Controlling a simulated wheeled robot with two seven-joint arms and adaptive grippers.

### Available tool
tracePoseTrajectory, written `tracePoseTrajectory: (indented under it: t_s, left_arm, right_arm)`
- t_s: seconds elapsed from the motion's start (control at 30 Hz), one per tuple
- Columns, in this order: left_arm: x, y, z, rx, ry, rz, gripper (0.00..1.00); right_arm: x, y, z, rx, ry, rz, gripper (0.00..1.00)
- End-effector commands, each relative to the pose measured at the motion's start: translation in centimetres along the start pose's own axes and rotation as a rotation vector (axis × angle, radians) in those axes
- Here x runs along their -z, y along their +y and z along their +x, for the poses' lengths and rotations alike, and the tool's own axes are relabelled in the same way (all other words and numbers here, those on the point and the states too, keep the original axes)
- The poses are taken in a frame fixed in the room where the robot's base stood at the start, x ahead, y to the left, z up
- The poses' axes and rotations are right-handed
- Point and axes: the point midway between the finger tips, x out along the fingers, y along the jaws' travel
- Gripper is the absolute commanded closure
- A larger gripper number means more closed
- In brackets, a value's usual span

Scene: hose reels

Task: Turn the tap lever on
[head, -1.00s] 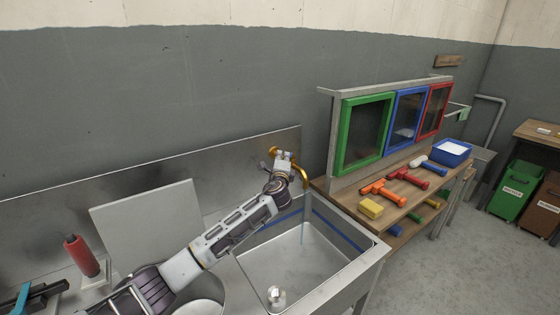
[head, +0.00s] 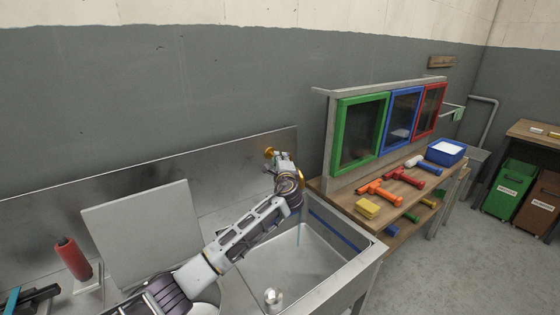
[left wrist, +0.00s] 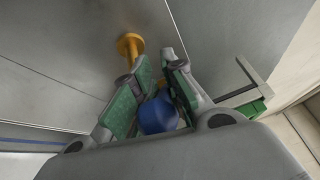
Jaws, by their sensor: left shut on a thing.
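The brass tap (head: 269,153) is on the metal splashback above the sink. Most of it is hidden behind my left gripper (head: 284,158) and wrist. In the left wrist view its round brass mount (left wrist: 130,44) and pipe show beyond the fingers. My left gripper's green-padded fingers (left wrist: 157,100) are closed around a blue rounded piece (left wrist: 158,116), which looks like the tap lever. A thin bluish line, perhaps water, hangs below the spout in the head view. My right gripper is out of view.
The metal sink (head: 348,262) lies below my left arm. A grey board (head: 140,235) leans at the left, near a red roll (head: 73,258). To the right, a wooden bench (head: 395,222) holds coloured tools, a yellow sponge (head: 367,209) and a blue tub (head: 446,151).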

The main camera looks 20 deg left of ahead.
Motion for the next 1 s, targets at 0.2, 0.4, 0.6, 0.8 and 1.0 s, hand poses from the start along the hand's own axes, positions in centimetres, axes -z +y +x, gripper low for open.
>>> tracePoseTrajectory:
  t_s: [0.2, 0.4, 0.6, 0.8, 1.0]
  left_arm:
    - [0.2, 0.4, -0.1, -0.005, 0.003, 0.002, 0.65]
    - [0.1, 0.2, 0.0, -0.002, 0.002, 0.001, 0.65]
    - [0.1, 0.1, -0.2, -0.001, 0.002, 0.001, 0.65]
    - [0.1, 0.1, -1.0, 0.0, 0.002, 0.001, 0.65]
    - [0.1, 0.1, -2.7, -0.001, 0.002, 0.001, 0.65]
  right_arm:
    - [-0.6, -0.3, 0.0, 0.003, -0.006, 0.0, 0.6]
    - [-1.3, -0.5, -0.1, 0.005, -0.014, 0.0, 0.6]
    - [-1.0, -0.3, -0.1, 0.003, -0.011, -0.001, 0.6]
    - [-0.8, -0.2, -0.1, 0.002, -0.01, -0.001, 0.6]
    - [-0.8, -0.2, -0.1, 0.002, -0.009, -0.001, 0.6]
